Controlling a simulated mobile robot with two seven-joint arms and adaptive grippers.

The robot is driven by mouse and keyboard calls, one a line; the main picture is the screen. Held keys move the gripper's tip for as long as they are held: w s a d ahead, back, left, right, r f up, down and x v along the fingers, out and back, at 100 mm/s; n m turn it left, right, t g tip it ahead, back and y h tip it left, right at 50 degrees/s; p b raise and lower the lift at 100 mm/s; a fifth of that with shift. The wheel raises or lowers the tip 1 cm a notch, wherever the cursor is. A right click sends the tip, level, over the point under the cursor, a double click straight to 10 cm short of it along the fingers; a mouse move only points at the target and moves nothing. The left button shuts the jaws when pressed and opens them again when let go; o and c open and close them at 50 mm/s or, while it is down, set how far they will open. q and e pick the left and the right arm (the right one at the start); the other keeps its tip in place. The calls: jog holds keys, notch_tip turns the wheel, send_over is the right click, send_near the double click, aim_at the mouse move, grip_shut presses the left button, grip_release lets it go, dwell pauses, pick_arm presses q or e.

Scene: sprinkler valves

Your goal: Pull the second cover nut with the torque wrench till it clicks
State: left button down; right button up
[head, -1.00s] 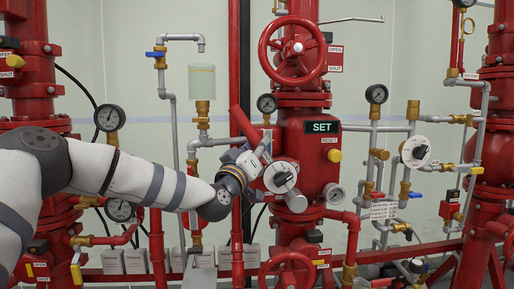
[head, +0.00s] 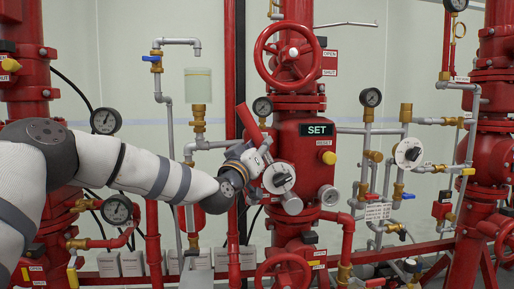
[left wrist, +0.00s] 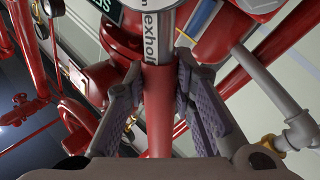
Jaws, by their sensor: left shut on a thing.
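My left gripper (head: 256,156) is in front of the red valve body (head: 292,145), left of its middle. It is shut on the torque wrench (head: 248,122), whose red end slants up and left above the fingers. In the left wrist view the two grey finger pads (left wrist: 158,105) stand on either side of the wrench's red shaft (left wrist: 157,80), with a silver lettered band beyond. The wrench's working end and the second cover nut cannot be made out. My right gripper is in neither view.
A white dial with a black knob (head: 279,178) is close to the right of my left gripper. A red handwheel (head: 292,51) is above it, and a "SET" sign (head: 318,130) is on the valve body. Grey pipes and gauges (head: 371,97) stand to the right.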

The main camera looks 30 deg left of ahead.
pick_arm(q)
jog(key=shift+w+d+r+m, duration=0.2)
jog(key=shift+d+r+m, duration=0.15)
jog(key=shift+r, duration=0.15)
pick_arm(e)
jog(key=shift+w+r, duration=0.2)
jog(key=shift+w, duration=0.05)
pick_arm(q)
jog(key=shift+w+d+r, duration=0.15)
jog(key=shift+d, duration=0.05)
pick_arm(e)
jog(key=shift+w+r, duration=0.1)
pick_arm(q)
jog(key=shift+w+d+r+m+g+p, duration=0.2)
jog(key=shift+d+m+g+p, duration=0.1)
jog(key=shift+m, duration=0.15)
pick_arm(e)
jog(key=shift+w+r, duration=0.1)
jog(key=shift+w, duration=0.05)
